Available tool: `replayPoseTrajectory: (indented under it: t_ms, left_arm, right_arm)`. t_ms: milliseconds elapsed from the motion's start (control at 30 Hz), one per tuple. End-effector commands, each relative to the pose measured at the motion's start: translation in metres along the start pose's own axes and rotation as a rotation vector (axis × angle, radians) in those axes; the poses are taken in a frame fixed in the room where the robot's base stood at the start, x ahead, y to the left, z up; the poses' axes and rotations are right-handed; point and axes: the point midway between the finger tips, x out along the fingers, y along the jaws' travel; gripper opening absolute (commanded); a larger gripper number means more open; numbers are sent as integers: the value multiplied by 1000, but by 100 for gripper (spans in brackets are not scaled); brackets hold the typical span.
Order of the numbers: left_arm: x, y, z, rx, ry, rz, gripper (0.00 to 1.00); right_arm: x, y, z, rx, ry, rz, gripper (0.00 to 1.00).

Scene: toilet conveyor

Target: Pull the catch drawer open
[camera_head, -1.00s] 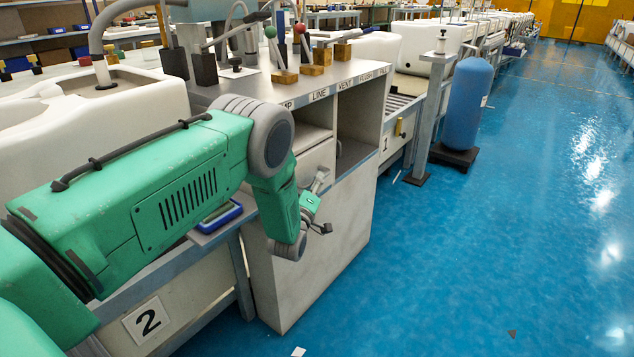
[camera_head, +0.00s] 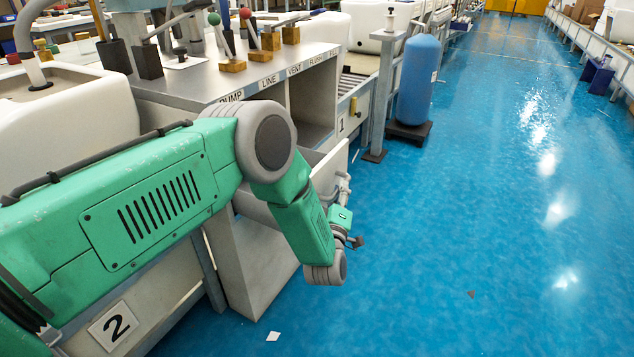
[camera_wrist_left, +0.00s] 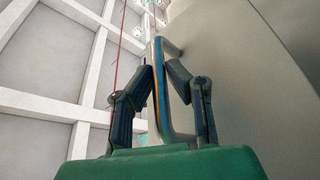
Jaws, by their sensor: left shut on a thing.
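The catch drawer (camera_head: 328,166) sticks out of the grey cabinet's front, and its open top shows behind my arm. My left gripper (camera_head: 344,187) is at the drawer's outer face, shut on its handle. In the left wrist view the metal handle bar (camera_wrist_left: 158,88) stands between the two dark fingers of the gripper (camera_wrist_left: 160,80). The drawer's pale front (camera_wrist_left: 235,85) fills the right of that view. My green forearm hides part of the drawer's near side. My right gripper is not in view.
The cabinet top (camera_head: 222,82) carries levers with coloured knobs and has labels along its edge. A blue tank (camera_head: 418,80) stands farther back.

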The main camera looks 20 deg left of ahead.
Motion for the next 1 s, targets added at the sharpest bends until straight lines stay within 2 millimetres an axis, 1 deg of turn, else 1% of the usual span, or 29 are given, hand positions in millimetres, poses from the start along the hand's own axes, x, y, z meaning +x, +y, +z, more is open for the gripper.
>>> replayPoseTrajectory:
  t_ms: [33, 100, 300, 467, 800, 833, 867, 1000]
  left_arm:
    - [-5, 3, 9, -1, -5, -4, 0]
    - [-9, 8, 17, 0, -5, -5, 0]
    - [-14, 18, 31, 1, -4, -5, 0]
    - [-16, 21, 35, 1, -4, -6, 0]
    - [-16, 21, 35, 1, -4, -6, 0]
    - [-16, 21, 35, 1, -4, -6, 23]
    - [-16, 21, 35, 1, -4, -6, 33]
    - [-15, 22, 34, 1, -3, -4, 33]
  right_arm:
    - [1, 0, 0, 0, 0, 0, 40]
    - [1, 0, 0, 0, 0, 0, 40]
    - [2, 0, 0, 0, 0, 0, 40]
    - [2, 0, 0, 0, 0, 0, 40]
    - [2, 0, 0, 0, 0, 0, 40]
    - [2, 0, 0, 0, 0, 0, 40]
    - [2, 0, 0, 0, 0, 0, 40]
    - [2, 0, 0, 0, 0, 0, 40]
